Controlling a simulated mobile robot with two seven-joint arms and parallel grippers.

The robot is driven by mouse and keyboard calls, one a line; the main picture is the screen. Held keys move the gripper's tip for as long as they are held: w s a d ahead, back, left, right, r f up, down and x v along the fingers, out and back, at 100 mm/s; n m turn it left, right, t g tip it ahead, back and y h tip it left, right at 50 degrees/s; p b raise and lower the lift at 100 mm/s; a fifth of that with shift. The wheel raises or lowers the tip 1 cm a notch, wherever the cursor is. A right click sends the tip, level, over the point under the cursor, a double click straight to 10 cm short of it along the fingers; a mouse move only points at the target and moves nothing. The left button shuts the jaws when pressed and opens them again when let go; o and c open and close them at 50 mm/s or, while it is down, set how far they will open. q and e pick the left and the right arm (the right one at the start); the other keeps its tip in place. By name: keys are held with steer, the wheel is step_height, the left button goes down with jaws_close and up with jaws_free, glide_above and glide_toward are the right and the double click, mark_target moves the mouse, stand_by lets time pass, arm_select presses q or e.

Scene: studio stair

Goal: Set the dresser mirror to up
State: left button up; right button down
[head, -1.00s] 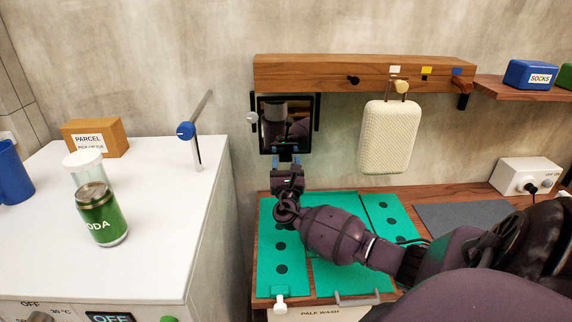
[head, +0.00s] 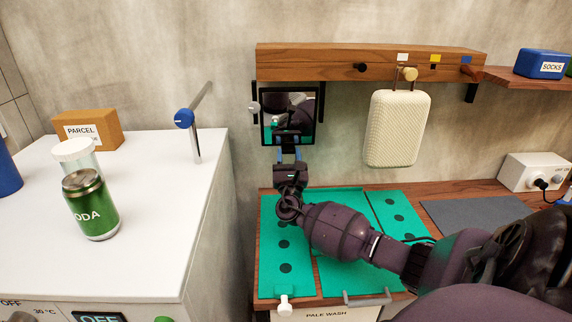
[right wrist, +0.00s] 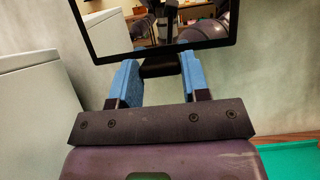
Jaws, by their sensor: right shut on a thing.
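The dresser mirror (head: 291,112) is a black-framed square pane on the wall below the wooden rail, between dark side brackets, with a pale round knob (head: 254,107) at its left. Its glass reflects my arm and some green. In the right wrist view the mirror (right wrist: 155,25) fills the top, with a dark tab (right wrist: 160,66) under its lower edge. My right gripper (head: 288,152) is below the mirror; its blue fingers (right wrist: 159,80) are shut on this tab from both sides. My left gripper is not in view.
A cream case (head: 397,130) hangs from the wooden rail (head: 330,62) right of the mirror. A dresser top with green mats (head: 283,245) lies below my right arm. A white counter (head: 150,210) with a soda can (head: 91,207) stands at left.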

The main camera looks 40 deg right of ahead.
steer(key=shift+w+d+f+t+h+b, duration=0.25)
steer(key=shift+w+d+t+h+b, duration=0.2)
steer(key=shift+b, duration=1)
steer(key=shift+w+d+r, duration=0.2)
steer(key=shift+w+d, duration=0.1)
steer(key=shift+w, duration=0.05)
steer(key=shift+r, duration=0.1)
steer(key=c, duration=1.1)
jaws_free()
steer(key=o, duration=0.5)
steer(key=shift+w, duration=0.1)
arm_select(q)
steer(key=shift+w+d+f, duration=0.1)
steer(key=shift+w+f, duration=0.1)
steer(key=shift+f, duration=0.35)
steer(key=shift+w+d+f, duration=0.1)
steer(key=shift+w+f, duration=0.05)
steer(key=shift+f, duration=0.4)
